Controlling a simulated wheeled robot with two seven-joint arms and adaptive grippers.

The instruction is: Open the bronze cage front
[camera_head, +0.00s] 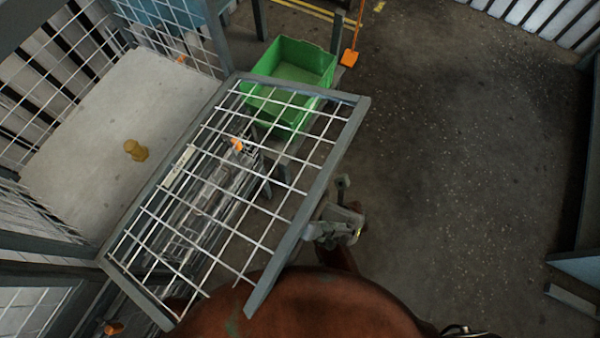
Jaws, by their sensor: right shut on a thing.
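The cage front is a wire mesh panel in a grey frame (340,150). It slants across the middle of the head view, tilted out from the cage's pale floor (80,125). A small bronze-coloured piece (136,150) lies on that floor. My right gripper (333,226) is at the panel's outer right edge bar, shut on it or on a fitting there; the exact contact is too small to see. My left gripper is not in view.
A green bin (295,66) stands beyond the panel's far edge, partly behind its mesh. An orange-tipped tool (348,58) stands beside it. The dark floor (460,150) to the right is clear. A grey-edged structure (577,267) stands at the far right.

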